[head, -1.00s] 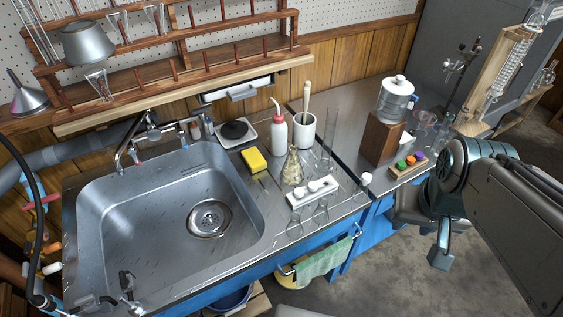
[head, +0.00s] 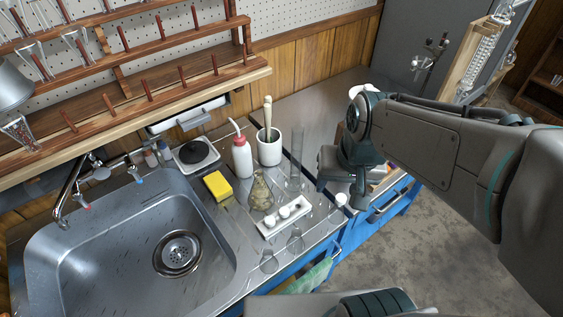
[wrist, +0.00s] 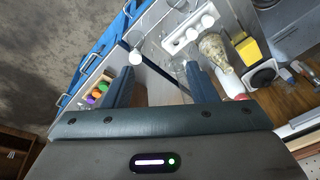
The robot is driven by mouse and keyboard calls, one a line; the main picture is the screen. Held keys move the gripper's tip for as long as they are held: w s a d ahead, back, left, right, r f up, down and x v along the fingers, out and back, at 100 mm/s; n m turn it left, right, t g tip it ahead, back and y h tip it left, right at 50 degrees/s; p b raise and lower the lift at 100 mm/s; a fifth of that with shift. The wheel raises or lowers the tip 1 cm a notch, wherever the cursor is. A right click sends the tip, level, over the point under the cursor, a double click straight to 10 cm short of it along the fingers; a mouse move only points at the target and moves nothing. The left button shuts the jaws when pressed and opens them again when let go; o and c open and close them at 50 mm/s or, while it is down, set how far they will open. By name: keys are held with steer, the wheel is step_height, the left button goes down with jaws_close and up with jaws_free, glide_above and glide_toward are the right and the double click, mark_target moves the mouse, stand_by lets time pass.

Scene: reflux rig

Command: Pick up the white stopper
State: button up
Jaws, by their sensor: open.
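White stopper-like pieces show in several places, and I cannot tell which is the task's stopper. One white piece (head: 340,199) stands at the counter's front edge, also in the wrist view (wrist: 136,57). Others (head: 284,211) sit on a white rack (head: 268,232), also in the wrist view (wrist: 207,20). My gripper (head: 346,190) is above the counter, just right of the lone white piece. In the wrist view my gripper (wrist: 161,82) has its two fingers wide apart with nothing between them. The lone white piece lies beyond the fingertips, nearer the left finger.
A glass flask (head: 261,192), tall glass cylinder (head: 296,160), white cup (head: 269,149), red-capped bottle (head: 242,157) and yellow sponge (head: 218,186) crowd the counter. The sink (head: 110,270) is left. A block of coloured stoppers (wrist: 96,92) shows in the wrist view. Bare counter (head: 320,105) lies behind.

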steer(key=w+a+f+m+g+y+p, duration=0.1)
steer(key=w+a+f+m+g+p, duration=0.15)
steer(key=w+a+p, duration=0.3)
steer(key=m+h+p, duration=0.2)
steer(key=m+p, duration=0.2)
steer(key=m, duration=0.2)
glide_above(284, 211)
step_height(284, 211, down, 8)
steer(key=shift+n, duration=0.25)
step_height(284, 211, down, 8)
steer(key=shift+d+r+b, duration=0.1)
steer(key=shift+b, duration=0.55)
steer(key=shift+w+f, duration=0.1)
steer(key=shift+f, duration=2.6)
steer(key=c, duration=1.1)
